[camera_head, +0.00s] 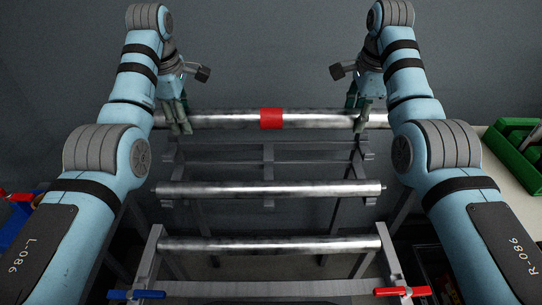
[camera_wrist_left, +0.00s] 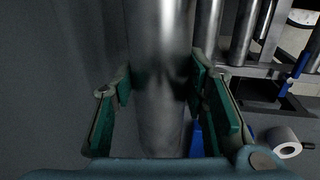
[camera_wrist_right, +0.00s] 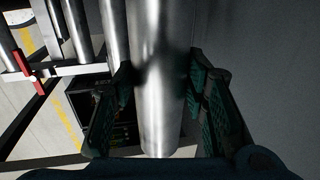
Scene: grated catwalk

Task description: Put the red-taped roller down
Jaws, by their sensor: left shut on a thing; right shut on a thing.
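The red-taped roller (camera_head: 225,119) is a long shiny metal cylinder with a red band (camera_head: 271,118) at its middle. It lies level across the far part of the head view. My left gripper (camera_head: 178,120) is shut on it near its left end. My right gripper (camera_head: 362,115) is shut on it near its right end. The left wrist view shows the roller (camera_wrist_left: 160,60) between green finger pads, and the right wrist view shows it (camera_wrist_right: 160,70) between dark green pads. Whether the roller touches the rack beneath it cannot be told.
A grey metal rack (camera_head: 153,250) stands below, with two plain rollers (camera_head: 270,189) (camera_head: 270,244) lying across it nearer to me. A blue handle (camera_head: 136,294) and a red handle (camera_head: 403,291) are at its front. A green bin (camera_head: 515,160) is on a pale surface at right.

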